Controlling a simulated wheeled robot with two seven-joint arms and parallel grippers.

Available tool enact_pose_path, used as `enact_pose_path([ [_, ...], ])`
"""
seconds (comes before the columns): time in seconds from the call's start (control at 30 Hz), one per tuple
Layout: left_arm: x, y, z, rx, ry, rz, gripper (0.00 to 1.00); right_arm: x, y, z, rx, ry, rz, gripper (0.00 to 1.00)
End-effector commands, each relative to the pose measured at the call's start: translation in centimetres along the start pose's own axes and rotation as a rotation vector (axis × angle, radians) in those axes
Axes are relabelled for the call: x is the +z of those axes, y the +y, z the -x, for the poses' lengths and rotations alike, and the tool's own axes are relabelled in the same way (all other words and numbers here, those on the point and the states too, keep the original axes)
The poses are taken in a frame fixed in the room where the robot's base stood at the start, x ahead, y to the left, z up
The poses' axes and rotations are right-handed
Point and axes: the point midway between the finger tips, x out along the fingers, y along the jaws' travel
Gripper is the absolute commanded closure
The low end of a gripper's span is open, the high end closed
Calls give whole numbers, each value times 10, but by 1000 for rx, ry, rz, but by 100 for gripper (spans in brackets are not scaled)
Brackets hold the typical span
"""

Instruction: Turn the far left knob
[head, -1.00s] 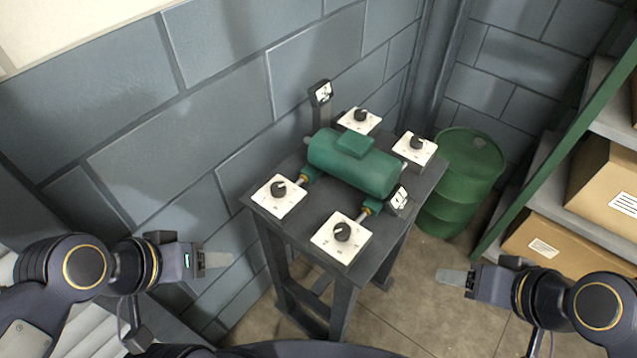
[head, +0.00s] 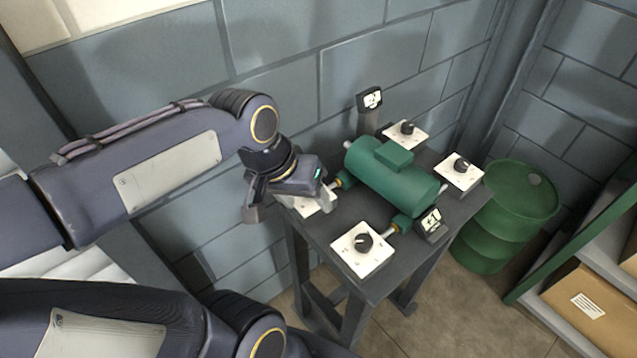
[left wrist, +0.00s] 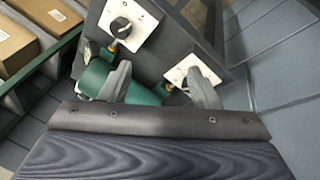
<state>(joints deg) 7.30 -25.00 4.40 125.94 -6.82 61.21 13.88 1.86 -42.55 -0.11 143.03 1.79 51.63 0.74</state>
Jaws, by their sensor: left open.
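The far left knob (head: 407,127) is a black dial on a white square plate at the table's back edge, near the wall; it is uncovered in the head view. My left gripper (head: 326,199) is over the near left plate (head: 304,205), well short of the far left knob, and hides the near left knob in the head view. In the left wrist view its two fingers (left wrist: 160,82) are spread apart with nothing held. One finger partly covers the near left plate and knob (left wrist: 195,77). My right gripper is not in view.
A green tank (head: 390,180) lies between the knobs on the dark table. The far right knob (head: 461,165) and near right knob (head: 364,242) are uncovered. A gauge (head: 370,99) stands on a post beside the far left plate. A green drum (head: 508,215) stands right.

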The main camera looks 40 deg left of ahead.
Motion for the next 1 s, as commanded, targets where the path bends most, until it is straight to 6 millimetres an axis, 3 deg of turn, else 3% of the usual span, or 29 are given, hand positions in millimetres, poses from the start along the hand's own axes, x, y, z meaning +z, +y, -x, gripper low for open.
enact_pose_path([
  [0.27,-43,-16,-13,-113,-83,105,44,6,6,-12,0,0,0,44],
  [0.5,-96,-39,-38,-247,-164,253,44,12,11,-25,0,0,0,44],
  [0.6,-109,-45,-45,-283,-182,298,44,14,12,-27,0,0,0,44],
  [0.83,-114,-52,-59,-307,-193,327,44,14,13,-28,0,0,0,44],
  [1.0,-107,-60,-84,-306,-194,325,44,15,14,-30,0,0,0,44],
])
